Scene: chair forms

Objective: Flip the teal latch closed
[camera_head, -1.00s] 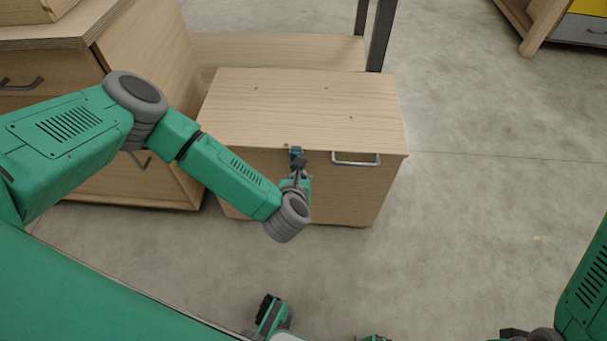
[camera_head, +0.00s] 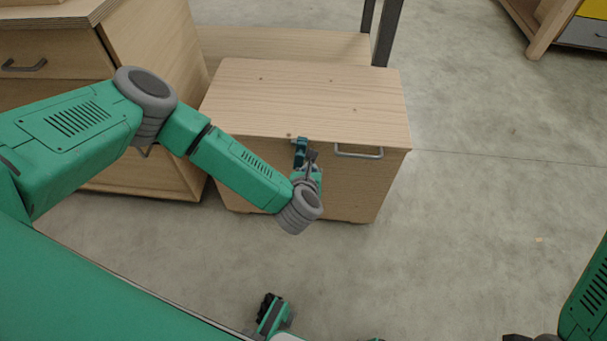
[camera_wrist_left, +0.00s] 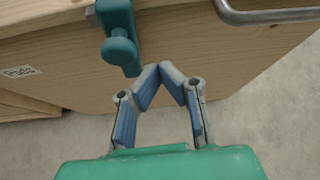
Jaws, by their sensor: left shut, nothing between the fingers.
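The teal latch (camera_head: 300,150) is at the top front edge of the wooden box, left of the metal handle. In the left wrist view the latch (camera_wrist_left: 120,35) hangs down over the front face, with a round knob at its lower end. My left gripper (camera_head: 312,156) is in front of the box, just right of the latch. In the left wrist view its fingertips (camera_wrist_left: 160,68) meet, empty, just below and right of the knob. I cannot tell whether they touch it.
The wooden box (camera_head: 350,95) has its lid down and a metal handle (camera_head: 358,152) beside the latch. A wooden drawer cabinet (camera_head: 155,45) stands close on the left. A label (camera_wrist_left: 20,72) is on the box front. The floor to the right is clear.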

